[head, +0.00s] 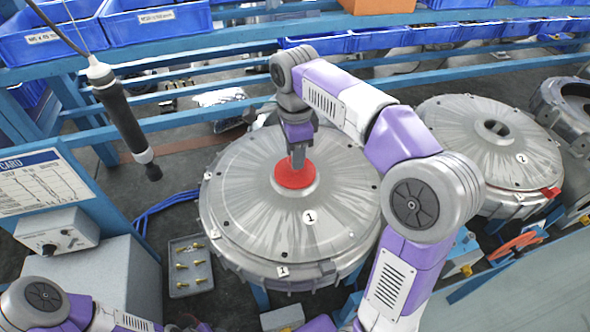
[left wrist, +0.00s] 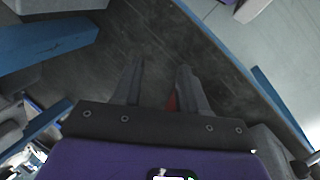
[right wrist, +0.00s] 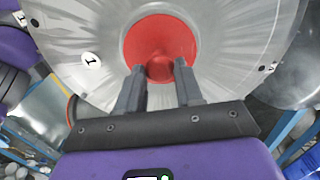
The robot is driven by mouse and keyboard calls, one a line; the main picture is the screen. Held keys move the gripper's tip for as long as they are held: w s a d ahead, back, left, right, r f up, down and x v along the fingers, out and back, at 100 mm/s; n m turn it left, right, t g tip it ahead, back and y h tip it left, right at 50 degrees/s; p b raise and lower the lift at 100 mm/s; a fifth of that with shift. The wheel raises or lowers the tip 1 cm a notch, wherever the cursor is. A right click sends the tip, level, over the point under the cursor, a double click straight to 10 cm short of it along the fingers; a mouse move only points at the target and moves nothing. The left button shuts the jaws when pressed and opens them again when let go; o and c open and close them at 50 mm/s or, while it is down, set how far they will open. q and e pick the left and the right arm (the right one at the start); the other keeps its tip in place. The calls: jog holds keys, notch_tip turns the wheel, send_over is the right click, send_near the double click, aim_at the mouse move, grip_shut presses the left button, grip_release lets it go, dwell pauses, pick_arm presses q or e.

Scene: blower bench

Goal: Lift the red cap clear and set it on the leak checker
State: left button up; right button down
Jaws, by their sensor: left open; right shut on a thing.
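The red cap (head: 295,174) is a round disc at the centre of the metal blower housing marked 1 (head: 235,205). My right gripper (head: 298,160) reaches down onto it. In the right wrist view, the fingers of the right gripper (right wrist: 159,68) are shut on the knob of the red cap (right wrist: 158,35). The cap appears to sit on the housing; I cannot tell if there is a gap under it. My left gripper (left wrist: 157,69) is open and empty above dark floor. A grey box with a dial and knobs (head: 57,230), possibly the leak checker, stands at the left.
A tray of brass fittings (head: 190,265) lies left of the housing. A black tool (head: 122,118) hangs at the upper left. A second housing marked 2 (head: 480,140) stands at the right. Blue bins (head: 155,22) line the back rack.

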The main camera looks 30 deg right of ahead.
jog(key=shift+r+p, duration=0.7)
jog(key=shift+p, duration=0.1)
dwell(0.4)
jog(key=shift+r+p, duration=1.55)
jog(key=shift+p, duration=0.05)
